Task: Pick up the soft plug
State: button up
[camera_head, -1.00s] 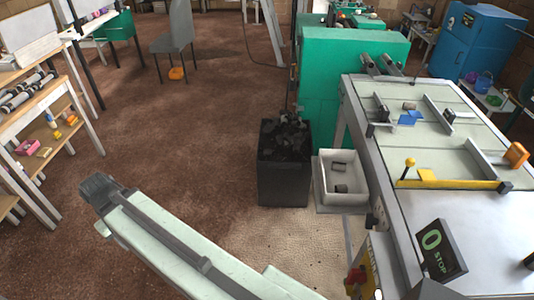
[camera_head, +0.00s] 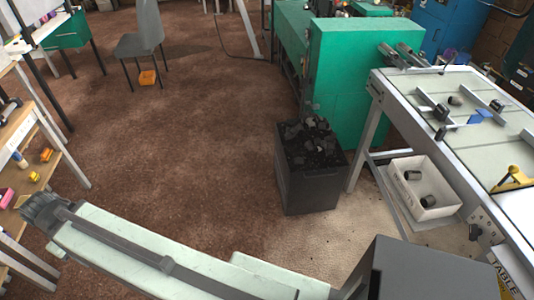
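Two small dark grey plugs lie in a white tray at the right, a rear plug (camera_head: 412,175) and a front plug (camera_head: 428,201). Another small dark plug (camera_head: 455,100) lies on the machine table's top. I cannot tell by sight which plug is soft. My pale green arm stretches across the bottom to a dark jointed end at the lower left, far from the tray and table. My gripper's fingers do not show.
The white tray (camera_head: 398,162) sits low beside the machine table (camera_head: 392,86). A black bin (camera_head: 310,188) heaped with dark scraps stands left of it, before a green cabinet (camera_head: 360,60). Shelves (camera_head: 22,130) line the left edge. The brown floor between is clear.

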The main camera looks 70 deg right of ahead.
aim_at(296, 161)
jog(key=i, duration=1.35)
jog(key=z, duration=2.55)
jog(key=i, duration=1)
jog(key=u, duration=0.05)
